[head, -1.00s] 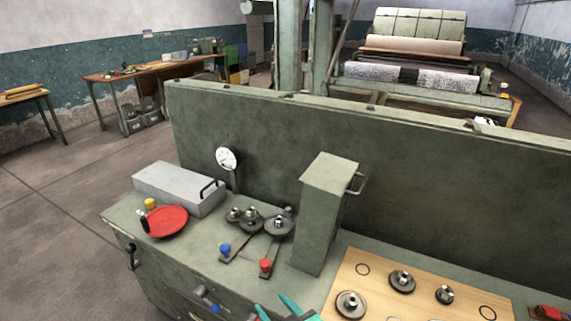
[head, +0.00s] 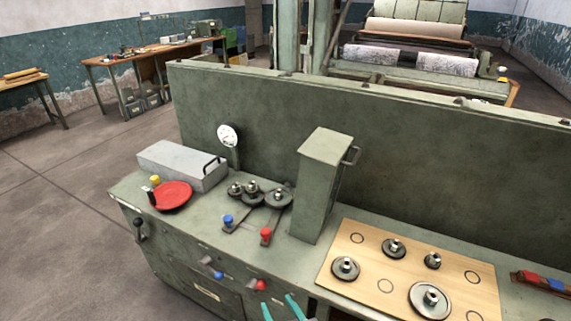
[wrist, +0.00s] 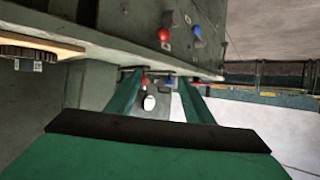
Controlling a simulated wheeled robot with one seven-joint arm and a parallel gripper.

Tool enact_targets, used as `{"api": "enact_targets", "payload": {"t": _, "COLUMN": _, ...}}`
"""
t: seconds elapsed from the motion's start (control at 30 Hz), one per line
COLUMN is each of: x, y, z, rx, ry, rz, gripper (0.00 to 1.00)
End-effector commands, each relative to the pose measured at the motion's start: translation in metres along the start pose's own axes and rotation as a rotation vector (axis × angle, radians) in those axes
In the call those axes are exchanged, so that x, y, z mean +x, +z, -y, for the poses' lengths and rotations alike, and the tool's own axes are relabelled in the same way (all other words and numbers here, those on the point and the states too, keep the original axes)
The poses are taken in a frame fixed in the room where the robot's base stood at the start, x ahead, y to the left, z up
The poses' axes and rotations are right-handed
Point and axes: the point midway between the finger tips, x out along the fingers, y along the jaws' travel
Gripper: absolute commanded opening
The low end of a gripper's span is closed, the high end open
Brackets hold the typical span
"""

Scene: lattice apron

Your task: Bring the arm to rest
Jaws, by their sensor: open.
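My gripper (head: 282,308) shows at the bottom edge of the head view, with two teal fingers apart and nothing seen between them. It is in front of the green machine apron (head: 190,262), near the red-knobbed lever on its front face. In the wrist view my gripper (wrist: 160,82) has its two green fingers spread, and the space between them looks empty. The apron's front face (wrist: 110,75) with red and blue knobs lies beyond the fingers. I cannot tell the exact gap between the fingers and the apron. The rest of my arm is mostly out of the head view.
A wooden board (head: 364,240) with several gears lies on the apron top at right. A green post (head: 325,185), a grey box (head: 180,165) and a red dish (head: 173,195) stand on the top. Open floor (head: 60,240) lies to the left.

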Motion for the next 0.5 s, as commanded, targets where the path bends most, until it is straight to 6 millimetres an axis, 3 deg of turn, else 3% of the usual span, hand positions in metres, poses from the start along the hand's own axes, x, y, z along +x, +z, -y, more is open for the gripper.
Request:
{"api": "enact_targets", "payload": {"t": 0.27, "x": -0.035, "y": 0.061, "z": 0.009, "rx": 0.086, "ry": 0.136, "rz": 0.007, "gripper": 0.47}}
{"api": "enact_targets", "payload": {"t": 0.5, "x": -0.089, "y": 0.106, "z": 0.021, "rx": 0.128, "ry": 0.267, "rz": -0.011, "gripper": 0.47}}
